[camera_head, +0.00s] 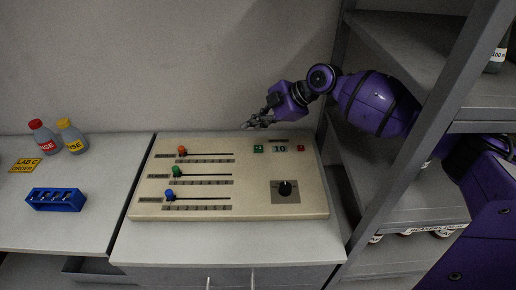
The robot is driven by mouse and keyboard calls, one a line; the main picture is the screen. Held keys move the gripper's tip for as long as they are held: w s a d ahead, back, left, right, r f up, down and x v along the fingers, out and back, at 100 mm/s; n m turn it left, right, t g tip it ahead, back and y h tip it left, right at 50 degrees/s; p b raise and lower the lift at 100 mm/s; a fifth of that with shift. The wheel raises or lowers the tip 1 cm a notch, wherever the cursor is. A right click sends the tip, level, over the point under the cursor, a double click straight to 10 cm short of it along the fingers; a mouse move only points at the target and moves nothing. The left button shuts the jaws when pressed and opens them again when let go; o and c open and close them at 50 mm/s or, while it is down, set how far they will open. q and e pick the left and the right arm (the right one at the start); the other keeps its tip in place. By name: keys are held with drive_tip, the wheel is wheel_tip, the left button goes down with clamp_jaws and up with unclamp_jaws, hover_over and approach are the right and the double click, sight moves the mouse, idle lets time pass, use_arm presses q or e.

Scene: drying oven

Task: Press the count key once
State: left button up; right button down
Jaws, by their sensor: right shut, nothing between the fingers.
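A beige control panel (240,207) lies on the counter. At its upper right are a small green key (258,149), a display (280,149) that seems to read 10, and a small red key (300,148). The lettering is too small to tell which one is the count key. My right gripper (246,126) comes in from the right, above the panel's back edge. It is shut and empty, with its fingertips up and left of the green key and apart from it. My left gripper is not in view.
The panel also has orange (182,151), green (176,171) and blue (170,195) sliders and a black knob (285,188). A metal shelf (344,125) stands close on the right. A blue rack (56,200) and two bottles are at left.

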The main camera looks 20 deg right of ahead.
drive_tip(key=b, duration=0.2)
hover_over(258, 149)
drive_tip(key=s+a, duration=0.1)
wheel_tip(258, 149, down, 6)
drive_tip(key=shift+a+r, duration=0.1)
drive_tip(key=shift+r, duration=0.05)
drive_tip(key=shift+f, duration=0.5)
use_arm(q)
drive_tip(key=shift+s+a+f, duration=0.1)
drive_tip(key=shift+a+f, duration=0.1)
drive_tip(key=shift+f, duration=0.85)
use_arm(e)
drive_tip(key=shift+w, duration=0.1)
use_arm(q)
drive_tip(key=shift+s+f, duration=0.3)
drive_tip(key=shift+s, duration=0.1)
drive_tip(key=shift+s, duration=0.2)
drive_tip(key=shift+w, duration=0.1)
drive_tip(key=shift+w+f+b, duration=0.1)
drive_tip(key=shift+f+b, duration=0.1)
drive_tip(key=shift+b, duration=0.15)
use_arm(e)
drive_tip(key=shift+f, duration=0.4)
